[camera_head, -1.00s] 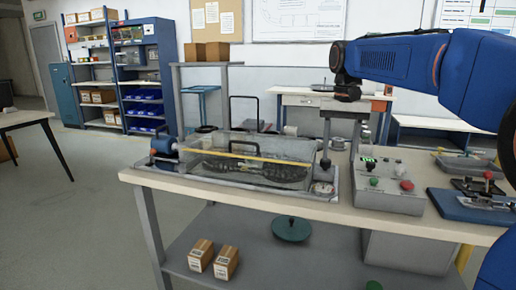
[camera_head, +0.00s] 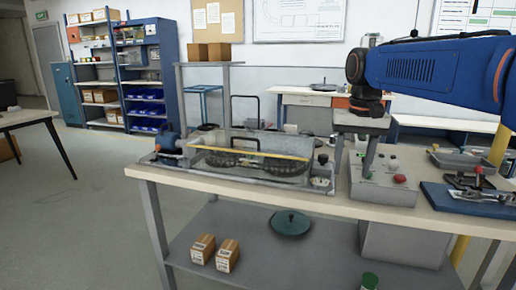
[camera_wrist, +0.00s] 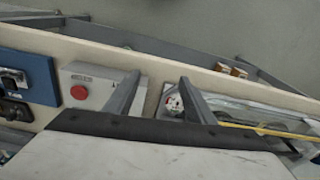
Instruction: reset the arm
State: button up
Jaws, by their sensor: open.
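My blue arm (camera_head: 440,70) reaches in from the right in the head view.
A blue-based fixture (camera_head: 475,198) and a grey tray (camera_head: 462,160) stand at the bench's right end. Two small cartons (camera_head: 215,252) and a green disc (camera_head: 290,222) lie on the lower shelf. Floor (camera_head: 80,220) left of the bench is clear.

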jog(key=s+d+f+n+t, duration=0.1)
jog(key=s+d+f+t, duration=0.1)
jog(key=s+f, duration=0.8)
jog(key=s+d+f+n+t, duration=0.1)
jog(key=s+d+f+t, duration=0.1)
jog(key=s+f, duration=0.8)
jog(key=s, duration=0.4)
jog(key=shift+s, duration=0.35)
dwell(1.2)
